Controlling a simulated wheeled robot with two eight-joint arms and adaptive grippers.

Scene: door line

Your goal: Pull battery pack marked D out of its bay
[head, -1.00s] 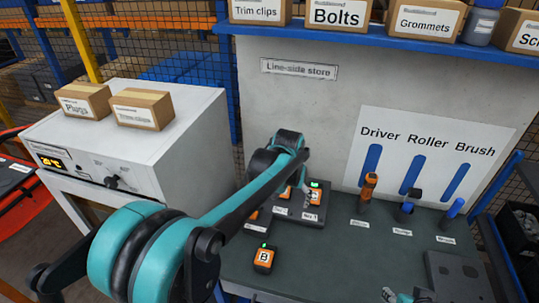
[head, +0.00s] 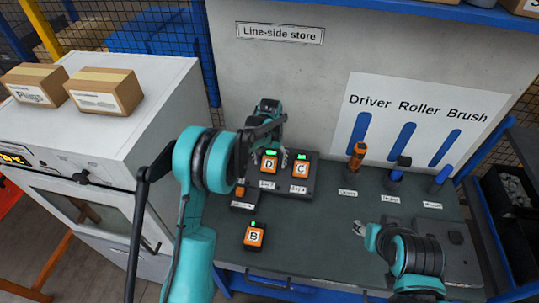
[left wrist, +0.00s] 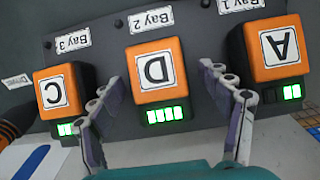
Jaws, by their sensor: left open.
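Battery pack D (head: 269,163) is an orange and black block with a white D label, seated in the bay 2 part of a dark rack (head: 313,193). In the left wrist view pack D (left wrist: 155,68) is upside down, with green lights lit. My left gripper (head: 265,148) is open at pack D; in the wrist view its fingers (left wrist: 165,92) stand either side of the pack, apparently clear of it. Pack C (head: 299,169) sits to the right in bay 3. Pack A (left wrist: 279,45) is in bay 1, mostly hidden in the head view. My right gripper (head: 366,236) is low over the bench.
Pack B (head: 255,236) stands loose on the bench (head: 305,240) in front of the rack. A driver (head: 357,157), a roller (head: 398,170) and a brush (head: 440,179) stand to the right. A white cabinet (head: 150,110) with boxes is at left.

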